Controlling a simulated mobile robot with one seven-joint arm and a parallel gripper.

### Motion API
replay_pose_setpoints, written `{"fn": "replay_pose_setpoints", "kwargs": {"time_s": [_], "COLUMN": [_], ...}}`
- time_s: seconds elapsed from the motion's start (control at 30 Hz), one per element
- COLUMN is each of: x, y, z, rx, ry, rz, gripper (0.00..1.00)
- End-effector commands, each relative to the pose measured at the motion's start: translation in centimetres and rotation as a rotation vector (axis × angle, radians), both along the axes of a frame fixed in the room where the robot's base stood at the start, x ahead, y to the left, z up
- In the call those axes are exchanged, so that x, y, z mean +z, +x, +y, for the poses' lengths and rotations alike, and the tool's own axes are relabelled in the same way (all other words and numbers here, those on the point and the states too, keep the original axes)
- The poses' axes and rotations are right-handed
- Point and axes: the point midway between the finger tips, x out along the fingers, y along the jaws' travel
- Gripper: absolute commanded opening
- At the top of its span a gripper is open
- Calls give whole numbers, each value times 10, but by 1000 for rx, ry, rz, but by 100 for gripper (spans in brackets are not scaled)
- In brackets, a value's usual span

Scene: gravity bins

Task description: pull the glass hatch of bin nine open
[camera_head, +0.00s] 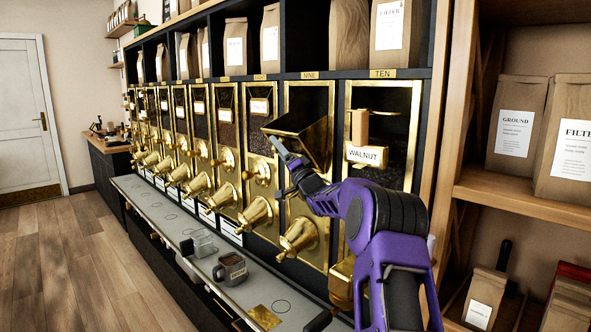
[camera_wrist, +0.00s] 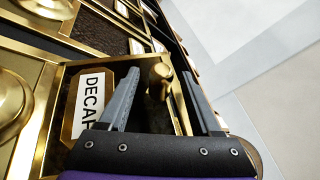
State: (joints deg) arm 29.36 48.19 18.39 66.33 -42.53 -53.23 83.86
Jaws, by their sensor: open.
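Bin nine stands under the brass NINE plate (camera_head: 310,75). Its hatch (camera_head: 304,128) is tilted outward at the top, leaving a dark opening above and behind it. The hatch front carries a DECAF label (camera_wrist: 88,103) in the wrist view. My gripper (camera_head: 282,150) is at the front of the tilted hatch, on its left side. In the wrist view my gripper (camera_wrist: 160,78) is open, with a finger on each side of a brass knob (camera_wrist: 159,74). I cannot tell whether either finger touches the knob.
Bin ten (camera_head: 382,73), with a WALNUT label (camera_head: 366,155), is close on the right beside my arm. Brass spouts (camera_head: 299,238) jut out below the bins. The floor at left is clear.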

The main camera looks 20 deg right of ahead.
Motion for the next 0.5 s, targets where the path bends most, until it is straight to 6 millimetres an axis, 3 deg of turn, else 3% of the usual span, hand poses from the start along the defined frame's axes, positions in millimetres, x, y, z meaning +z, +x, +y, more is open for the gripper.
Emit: {"fn": "replay_pose_setpoints", "kwargs": {"time_s": [0.5], "x": [-40], "y": [-83], "z": [-20], "rx": [-2], "ry": [1], "rz": [2], "gripper": [65]}}
